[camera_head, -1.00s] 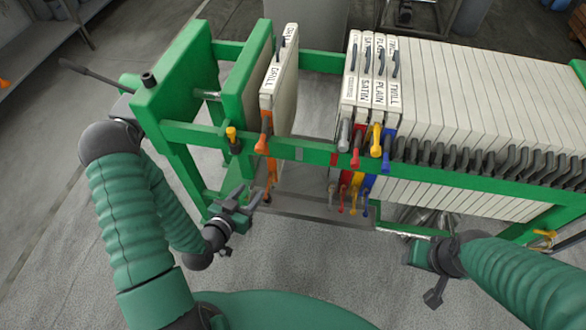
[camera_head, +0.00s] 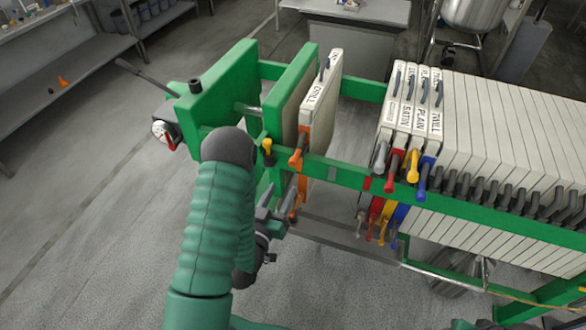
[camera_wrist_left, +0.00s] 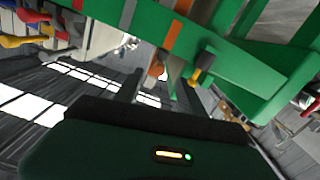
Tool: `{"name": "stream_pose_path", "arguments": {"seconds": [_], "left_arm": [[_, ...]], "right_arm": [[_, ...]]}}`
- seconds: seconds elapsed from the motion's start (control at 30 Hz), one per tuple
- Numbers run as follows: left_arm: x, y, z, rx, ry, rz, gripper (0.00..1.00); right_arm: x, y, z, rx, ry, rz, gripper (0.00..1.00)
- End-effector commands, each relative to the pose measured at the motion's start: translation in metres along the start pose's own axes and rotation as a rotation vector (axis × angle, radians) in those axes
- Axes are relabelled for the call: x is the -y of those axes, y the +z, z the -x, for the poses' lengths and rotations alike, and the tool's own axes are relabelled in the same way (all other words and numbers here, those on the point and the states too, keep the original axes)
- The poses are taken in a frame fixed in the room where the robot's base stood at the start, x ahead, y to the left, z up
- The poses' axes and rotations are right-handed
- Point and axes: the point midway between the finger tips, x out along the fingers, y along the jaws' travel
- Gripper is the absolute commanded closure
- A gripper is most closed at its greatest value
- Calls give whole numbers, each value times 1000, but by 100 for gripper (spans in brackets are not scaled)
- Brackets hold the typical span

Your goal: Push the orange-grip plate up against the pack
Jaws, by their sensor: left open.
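The orange-grip plate (camera_head: 322,92) is off-white and stands upright in the green press frame, beside the green movable head plate (camera_head: 291,95). Its orange grip (camera_head: 298,158) sticks out over the front rail, with orange parts below. The pack (camera_head: 500,125) of white plates stands to the right, across an open gap. Its nearest plates carry grey, red, yellow and blue grips. My left gripper (camera_head: 279,196) is open and low in front of the rail, just left of the plate's lower orange part. I cannot tell whether they touch.
The green front rail (camera_head: 345,172) runs above my left gripper. A grey tray (camera_head: 340,236) lies below the gap. A yellow-topped handle (camera_head: 267,150) stands out just left of the orange grip. A shelf (camera_head: 70,70) is at the far left.

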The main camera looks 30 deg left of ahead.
Motion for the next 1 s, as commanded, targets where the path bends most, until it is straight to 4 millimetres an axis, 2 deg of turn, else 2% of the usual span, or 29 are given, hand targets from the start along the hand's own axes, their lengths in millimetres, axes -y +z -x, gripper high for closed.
{"name": "stream_pose_path", "arguments": {"seconds": [0.1, 0.23, 0.3, 0.6, 0.63, 0.8, 1.0], "left_arm": [[-1, 1, -10, -2, 6, -6, 53], [-3, -9, -22, -29, 6, 2, 53], [2, 0, -30, -37, 0, 5, 53], [2, 0, -49, -33, -1, 8, 53], [0, -8, -59, -32, 0, 7, 53], [0, -12, -92, -25, -1, 7, 53], [0, -12, -104, -25, -1, 8, 53]], "right_arm": [[0, 1, -6, 0, 0, 0, 53], [0, 2, -11, 0, 0, 0, 53], [0, 8, -38, -1, 0, 0, 53], [0, 24, -103, 0, 0, 0, 53], [0, 22, -94, 1, 0, 0, 53], [0, 21, -90, -1, 0, 0, 53], [0, 21, -90, 0, 0, 0, 53]]}}
